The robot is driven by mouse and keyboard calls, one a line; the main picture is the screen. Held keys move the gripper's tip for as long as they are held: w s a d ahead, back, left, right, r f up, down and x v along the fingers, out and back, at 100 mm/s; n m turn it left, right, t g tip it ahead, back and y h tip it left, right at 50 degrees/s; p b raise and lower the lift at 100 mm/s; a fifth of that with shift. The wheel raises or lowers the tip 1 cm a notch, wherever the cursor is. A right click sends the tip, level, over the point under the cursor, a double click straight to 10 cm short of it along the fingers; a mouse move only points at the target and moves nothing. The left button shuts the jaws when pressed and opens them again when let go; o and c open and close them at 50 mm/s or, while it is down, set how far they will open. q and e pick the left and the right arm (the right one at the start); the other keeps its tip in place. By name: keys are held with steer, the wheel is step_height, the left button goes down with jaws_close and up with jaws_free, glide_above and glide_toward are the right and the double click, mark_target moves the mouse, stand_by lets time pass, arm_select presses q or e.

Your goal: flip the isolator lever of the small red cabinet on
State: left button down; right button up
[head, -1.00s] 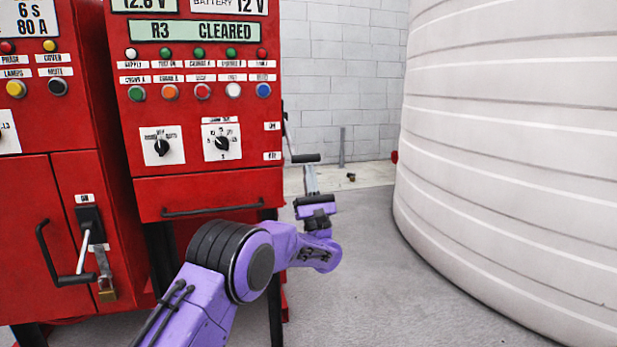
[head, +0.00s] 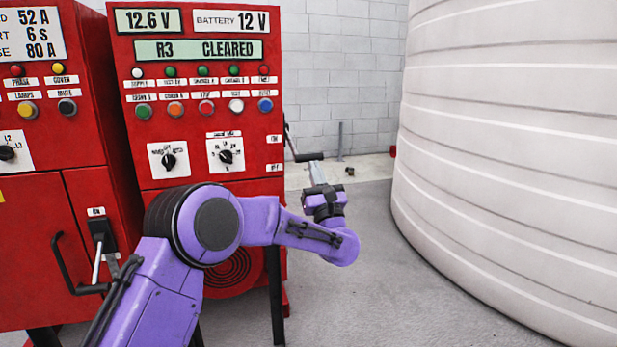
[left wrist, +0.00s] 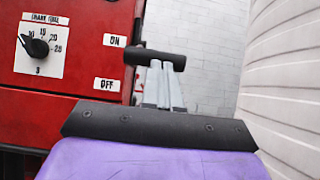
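The small red cabinet (head: 215,110) stands in the middle of the head view with a "R3 CLEARED" display. Its isolator lever is on the right side, with a black crosswise handle (head: 308,157) that hangs beside the cabinet between the ON label (head: 273,139) and the OFF label (head: 274,168). My left gripper (head: 317,170) reaches up to the handle from below and in front, fingers close together. In the left wrist view the fingertips (left wrist: 164,75) overlap the lower edge of the handle (left wrist: 155,58); I cannot tell if they touch. My right gripper is out of view.
A larger red cabinet (head: 30,230) with its own lever (head: 98,250) stands at left, close to my left arm. A big white ribbed tank (head: 510,150) fills the right. Grey floor (head: 390,290) lies open between tank and cabinets.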

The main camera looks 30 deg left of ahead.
arm_select(q)
step_height(320, 180, up, 18)
steer(key=g+h+p, duration=0.7)
steer(key=h+p, duration=0.1)
steer(key=p, duration=0.9)
steer(key=shift+w+a+f, duration=0.2)
steer(key=shift+w+a, duration=0.05)
steer(key=shift+a, duration=0.15)
steer(key=s+d+b, duration=0.6)
steer(key=s+d, duration=0.2)
steer(key=d, duration=0.2)
steer(key=shift+s+r, duration=0.15)
steer(key=shift+s, duration=0.1)
